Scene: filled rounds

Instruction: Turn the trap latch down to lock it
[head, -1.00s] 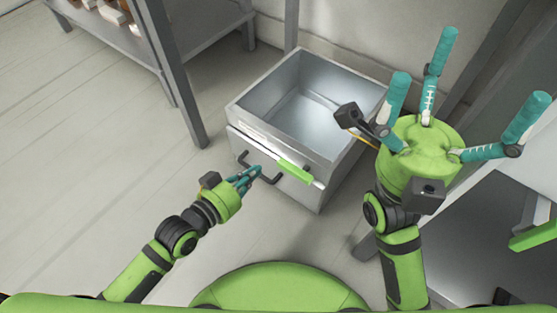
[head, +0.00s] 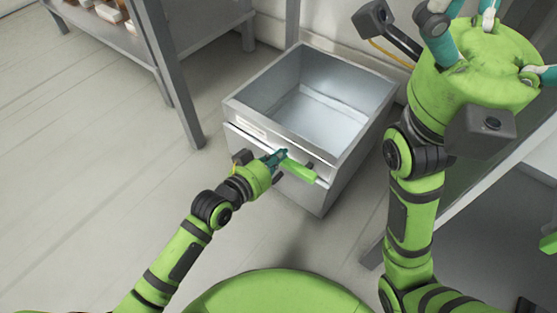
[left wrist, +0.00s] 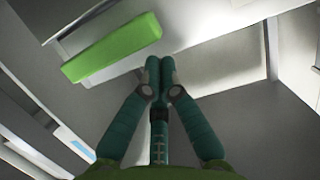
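The trap latch is a bright green bar (head: 302,171) on the front of an open-topped metal box (head: 346,148). It slants down to the right in the head view, and the left wrist view shows it as a green block (left wrist: 112,47) at upper left. My left gripper (head: 277,158) is at the bar's left end. Its fingertips (left wrist: 160,68) are together with nothing seen between them, beside the bar in the wrist view. Whether they touch it, I cannot tell. My right gripper (head: 490,55) is raised at upper right, empty, its fingers spread and partly cut off.
A grey shelf rack (head: 186,60) with small items stands at the upper left, one leg near the box. A dark handle shows on the box front, partly hidden by my left gripper. The wooden floor (head: 80,190) at left is clear.

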